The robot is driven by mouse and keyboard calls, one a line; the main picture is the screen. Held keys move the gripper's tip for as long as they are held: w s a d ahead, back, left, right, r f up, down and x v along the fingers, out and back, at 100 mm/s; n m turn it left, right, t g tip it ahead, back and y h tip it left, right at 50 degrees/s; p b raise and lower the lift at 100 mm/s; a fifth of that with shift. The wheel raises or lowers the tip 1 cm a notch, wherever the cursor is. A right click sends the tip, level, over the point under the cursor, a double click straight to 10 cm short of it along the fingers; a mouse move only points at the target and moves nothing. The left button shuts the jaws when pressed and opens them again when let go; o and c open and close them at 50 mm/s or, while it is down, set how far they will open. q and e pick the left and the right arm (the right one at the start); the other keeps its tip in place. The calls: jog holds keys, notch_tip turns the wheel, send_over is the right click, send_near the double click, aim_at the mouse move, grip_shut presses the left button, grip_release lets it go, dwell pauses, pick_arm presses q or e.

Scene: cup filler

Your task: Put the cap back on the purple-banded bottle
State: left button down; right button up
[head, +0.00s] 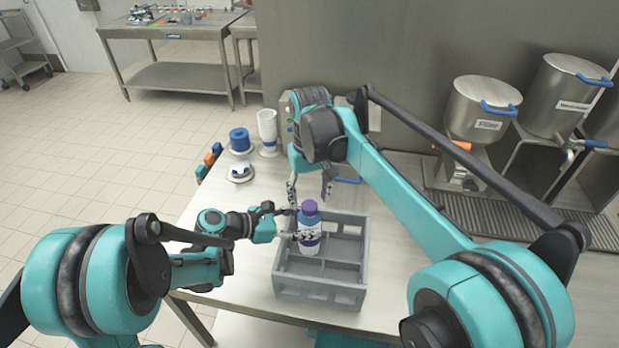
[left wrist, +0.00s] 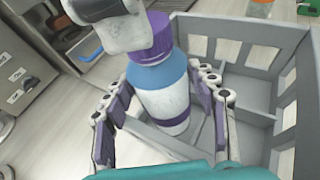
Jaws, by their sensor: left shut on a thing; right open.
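The bottle (head: 310,243) stands upright in a compartment of the grey crate (head: 345,293). It has a white body and, in the left wrist view, a blue shoulder (left wrist: 160,76). A purple cap (head: 309,207) sits on top of it; it also shows in the left wrist view (left wrist: 152,42). How tightly the cap sits cannot be told. My left gripper (head: 297,224) is shut on the bottle from the left, its fingers on both sides of the body. My right gripper (head: 310,188) points down, open, just above the cap. A pale grey part beside the cap partly hides it in the left wrist view.
A blue round object (head: 239,138), a white container (head: 267,129) and a small white dish (head: 240,172) stand at the back left of the table. Steel vats (head: 482,108) are at the right. Other crate compartments look empty. The table left of the crate is mostly clear.

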notch_tip(320, 180, up, 10)
dwell(0.3)
jog(key=shift+f, duration=0.1)
pick_arm(q)
jog(key=shift+c, duration=2.2)
grip_release()
jog(key=shift+a, duration=0.1)
jog(key=v, duration=1.2)
jog(key=shift+r, duration=0.1)
